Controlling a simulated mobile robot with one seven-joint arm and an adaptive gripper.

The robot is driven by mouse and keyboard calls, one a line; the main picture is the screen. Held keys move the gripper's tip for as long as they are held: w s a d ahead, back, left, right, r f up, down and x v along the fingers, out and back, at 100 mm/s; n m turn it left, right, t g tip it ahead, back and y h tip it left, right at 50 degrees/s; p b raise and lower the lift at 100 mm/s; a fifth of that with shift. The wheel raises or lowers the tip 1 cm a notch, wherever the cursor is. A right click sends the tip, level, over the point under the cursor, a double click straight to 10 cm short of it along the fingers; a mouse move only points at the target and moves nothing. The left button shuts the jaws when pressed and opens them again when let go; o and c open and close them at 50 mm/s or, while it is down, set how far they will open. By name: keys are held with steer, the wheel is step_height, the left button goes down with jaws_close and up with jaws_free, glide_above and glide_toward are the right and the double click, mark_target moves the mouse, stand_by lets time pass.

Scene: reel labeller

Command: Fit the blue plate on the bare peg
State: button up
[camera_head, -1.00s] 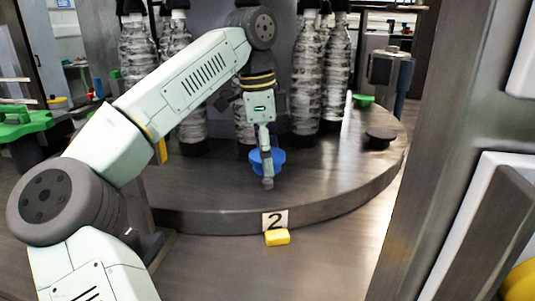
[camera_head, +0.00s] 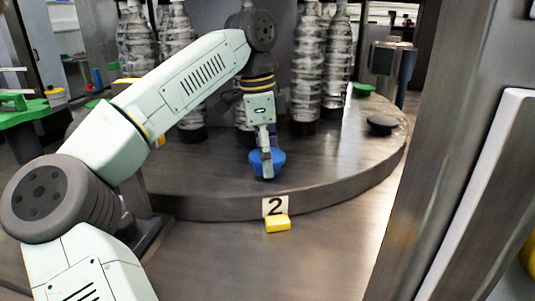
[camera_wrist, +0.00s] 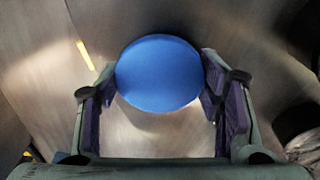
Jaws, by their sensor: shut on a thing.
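The blue plate (camera_head: 275,160) is round and shallow, low over the front of the round metal platform (camera_head: 330,170). My gripper (camera_head: 265,160) points down with its fingers closed on the plate's sides. In the wrist view the plate (camera_wrist: 158,73) lies between the two purple-padded fingers of my gripper (camera_wrist: 160,92), its flat face toward the camera. No bare peg shows now; whatever is under the plate is hidden. I cannot tell whether the plate touches a peg or the platform.
Several wrapped bottles (camera_head: 307,75) stand behind my gripper. A green plate (camera_head: 363,90) and a dark round plate (camera_head: 381,125) are on the platform's right. A metal post stands right.

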steer(key=o, duration=1.3)
steer(key=r, duration=0.5)
steer(key=a+r, duration=0.1)
steer(key=r, duration=0.1)
steer(key=shift+r, duration=0.3)
steer(key=shift+s+f, duration=0.1)
